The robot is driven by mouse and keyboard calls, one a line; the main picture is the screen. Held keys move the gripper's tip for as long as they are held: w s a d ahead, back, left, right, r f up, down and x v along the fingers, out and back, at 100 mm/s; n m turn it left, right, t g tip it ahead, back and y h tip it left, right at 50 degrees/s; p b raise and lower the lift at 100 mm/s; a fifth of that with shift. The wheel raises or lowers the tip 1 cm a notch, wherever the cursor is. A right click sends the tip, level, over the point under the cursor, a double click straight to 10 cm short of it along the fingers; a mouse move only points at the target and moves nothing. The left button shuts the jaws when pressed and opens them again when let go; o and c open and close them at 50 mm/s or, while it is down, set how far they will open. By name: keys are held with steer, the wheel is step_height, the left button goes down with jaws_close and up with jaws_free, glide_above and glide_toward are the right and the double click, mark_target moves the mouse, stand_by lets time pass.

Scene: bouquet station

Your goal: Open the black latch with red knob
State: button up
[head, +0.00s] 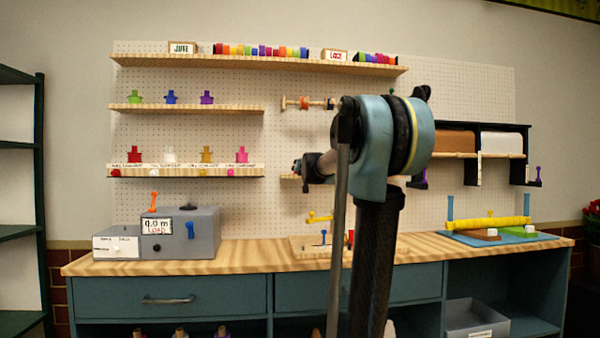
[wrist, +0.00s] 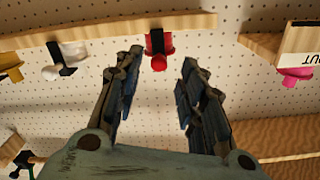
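The black latch (wrist: 157,42) crosses a red fitting under a wooden shelf edge, at the top middle of the wrist view. Its red knob (wrist: 158,64) hangs at the lower end. My gripper (wrist: 160,67) is open and empty, with one finger on each side of the latch in the picture; no contact shows. In the head view, my gripper (head: 303,168) points left, beside the right end of the lower left shelf. A small red knob (head: 116,172) shows there under the red piece at the shelf's left end; the latch is too small to make out.
In the wrist view, a white fitting (wrist: 64,62) with a black latch and a yellow fitting (wrist: 9,66) lie left; a pink knob (wrist: 296,75) lies right below a sign. The pegboard is behind. A grey box (head: 190,235) stands on the wooden counter (head: 260,252).

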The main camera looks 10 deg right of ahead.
steer(key=shift+w, duration=2.5)
steer(key=c, duration=0.8)
